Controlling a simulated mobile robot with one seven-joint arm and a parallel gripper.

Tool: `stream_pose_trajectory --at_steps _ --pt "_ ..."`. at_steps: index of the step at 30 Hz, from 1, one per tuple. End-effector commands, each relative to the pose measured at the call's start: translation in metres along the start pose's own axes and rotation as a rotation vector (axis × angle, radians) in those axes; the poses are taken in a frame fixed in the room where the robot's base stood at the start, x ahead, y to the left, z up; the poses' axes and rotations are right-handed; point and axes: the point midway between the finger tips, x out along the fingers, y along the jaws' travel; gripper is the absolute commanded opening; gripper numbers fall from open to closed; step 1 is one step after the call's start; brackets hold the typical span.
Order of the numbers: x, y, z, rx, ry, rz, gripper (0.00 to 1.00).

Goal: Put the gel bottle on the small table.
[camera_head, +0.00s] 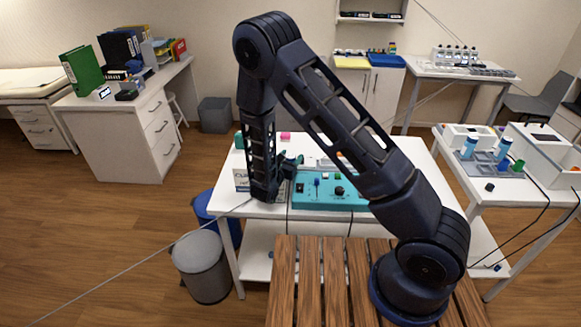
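No bottle is clearly marked as gel. Two blue bottle-like things stand on the white side table (478,190) at the right: one on the left (467,147) and one further right (504,147). I cannot tell if either is the gel bottle. My gripper (292,162) is low over the left part of the white middle table (400,150), beside a teal control box (325,194). My arm partly hides it, so its fingers and anything between them are unclear. The side table is well apart from my gripper. Which table is the small one is not clear.
A white box (241,180), a green item (239,141) and a pink item (286,135) are near my arm. Wooden slats (308,285) lie in front. A grey bin (202,262) and a blue bin (203,208) stand on the floor at left.

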Motion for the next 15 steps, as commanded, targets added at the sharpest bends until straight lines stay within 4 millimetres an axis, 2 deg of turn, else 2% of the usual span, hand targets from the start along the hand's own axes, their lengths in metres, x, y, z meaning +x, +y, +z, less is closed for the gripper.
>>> stream_pose_trajectory --at_steps 1,6,8,15 --pt "-0.0001 0.0 0.0 0.0 0.0 0.0 0.48" --pt "-0.0002 0.0 0.0 0.0 0.0 0.0 0.15" --pt "-0.0002 0.0 0.0001 0.0 0.0 0.0 0.08" --pt "-0.0002 0.0 0.0014 0.0 0.0 0.0 0.07"
